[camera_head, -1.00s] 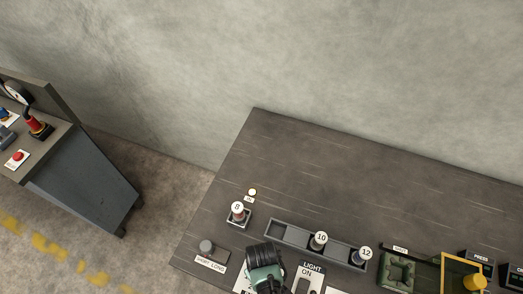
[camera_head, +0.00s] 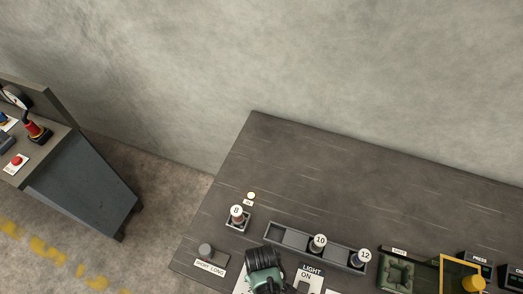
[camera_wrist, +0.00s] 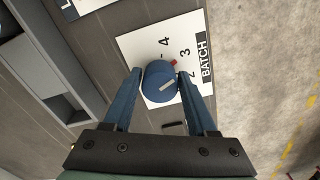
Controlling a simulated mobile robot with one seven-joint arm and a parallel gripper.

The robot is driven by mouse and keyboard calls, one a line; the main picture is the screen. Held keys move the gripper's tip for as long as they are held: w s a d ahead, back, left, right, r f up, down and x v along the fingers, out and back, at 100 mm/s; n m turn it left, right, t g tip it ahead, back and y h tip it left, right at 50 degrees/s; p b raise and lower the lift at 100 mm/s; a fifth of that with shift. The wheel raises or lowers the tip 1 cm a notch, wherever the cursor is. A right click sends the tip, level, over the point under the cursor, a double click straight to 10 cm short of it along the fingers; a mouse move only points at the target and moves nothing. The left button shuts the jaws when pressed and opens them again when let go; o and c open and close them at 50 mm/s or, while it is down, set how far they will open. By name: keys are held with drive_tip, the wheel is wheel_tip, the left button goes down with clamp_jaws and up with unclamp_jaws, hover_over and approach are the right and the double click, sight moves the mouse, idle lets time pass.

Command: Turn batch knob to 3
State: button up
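A small red mark (camera_wrist: 173,62) lies beside the 3. My gripper (camera_wrist: 160,76) has one blue finger on each side of the knob, and both appear to touch it. In the head view my dark and green wrist (camera_head: 264,262) hides the knob.
A grey tray (camera_head: 289,237) with pieces labelled 10 and 12 lies just beyond my wrist. A piece labelled 8 (camera_head: 236,214) stands left of it. A SHORT/LONG knob (camera_head: 206,250) is further left, a LIGHT ON plate (camera_head: 311,272) to the right. The table's back is clear.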

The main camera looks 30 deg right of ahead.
drive_tip(key=o, duration=0.3)
wheel_tip(320, 180, up, 13)
idle(0.6)
idle(0.5)
